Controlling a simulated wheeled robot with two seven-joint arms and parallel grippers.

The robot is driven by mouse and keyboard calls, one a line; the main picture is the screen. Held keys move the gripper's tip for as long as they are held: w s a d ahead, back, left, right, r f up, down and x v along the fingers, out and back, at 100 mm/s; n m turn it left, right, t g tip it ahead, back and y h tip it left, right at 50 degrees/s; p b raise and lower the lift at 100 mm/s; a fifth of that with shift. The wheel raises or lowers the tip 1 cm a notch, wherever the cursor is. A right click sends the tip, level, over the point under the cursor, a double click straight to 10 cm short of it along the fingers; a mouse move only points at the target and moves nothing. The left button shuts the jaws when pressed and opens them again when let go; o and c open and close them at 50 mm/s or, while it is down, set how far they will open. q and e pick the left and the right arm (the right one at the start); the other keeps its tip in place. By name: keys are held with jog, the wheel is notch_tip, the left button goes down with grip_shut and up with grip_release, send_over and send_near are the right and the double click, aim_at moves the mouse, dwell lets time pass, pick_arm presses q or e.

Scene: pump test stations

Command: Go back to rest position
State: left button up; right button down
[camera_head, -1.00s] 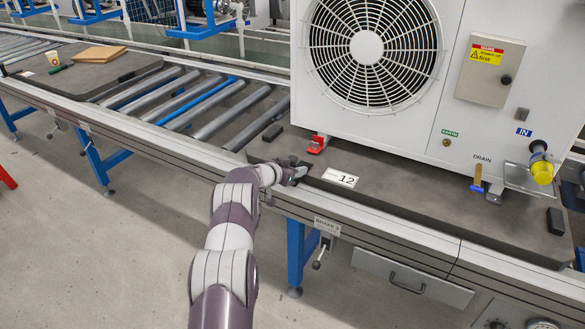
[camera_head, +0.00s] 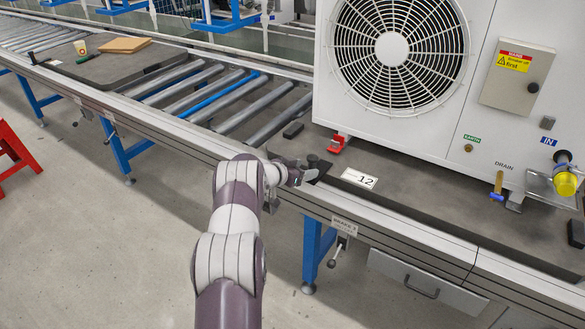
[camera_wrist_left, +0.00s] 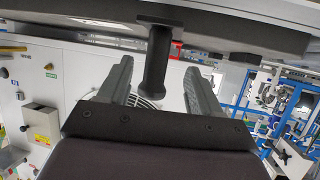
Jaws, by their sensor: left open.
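My left gripper (camera_head: 306,172) is at the near edge of the dark pallet (camera_head: 420,205), left of the white "12" label (camera_head: 360,178). A short black post with a round cap (camera_head: 314,162) stands at the gripper's fingertips. In the left wrist view the gripper (camera_wrist_left: 157,80) is open, and the black post (camera_wrist_left: 157,62) shows between its two grey fingers with gaps on both sides. My right gripper is not in view.
The large white fan unit (camera_head: 480,130) stands on the pallet, with a red clamp (camera_head: 338,143) at its foot. Rollers (camera_head: 235,110) lie to the left. A red stand (camera_head: 14,150) is at the far left. The floor in front is clear.

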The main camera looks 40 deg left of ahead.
pick_arm(q)
jog(key=s+a+f+n+g+y+p, duration=0.1)
jog(key=s+f+n+g+y, duration=0.15)
jog(key=s, duration=0.55)
jog(key=s+a+f+n+g+y, duration=0.15)
jog(key=s+g, duration=0.25)
jog(key=s, duration=0.4)
jog(key=s+d+r+m+g+h, duration=0.1)
jog(key=s+d+r+g, duration=0.3)
jog(key=s+d, duration=0.8)
jog(key=s+d+r+g+h, duration=0.1)
jog(key=s+d+r+g, duration=0.3)
jog(key=s+d, duration=0.85)
jog(key=w+d+r+t+p, duration=0.1)
jog(key=w+d+r+p, duration=0.1)
jog(key=r+p, duration=0.7)
jog(key=w+d+r+m+t+p, duration=0.1)
jog(key=d+r+p, duration=0.4)
jog(key=r+p, duration=0.5)
notch_tip(320, 180, up, 4)
jog(key=shift+w+r+m, duration=0.15)
jog(key=shift+w+m, duration=0.15)
jog(key=shift+w, duration=0.35)
jog(key=shift+t, duration=0.25)
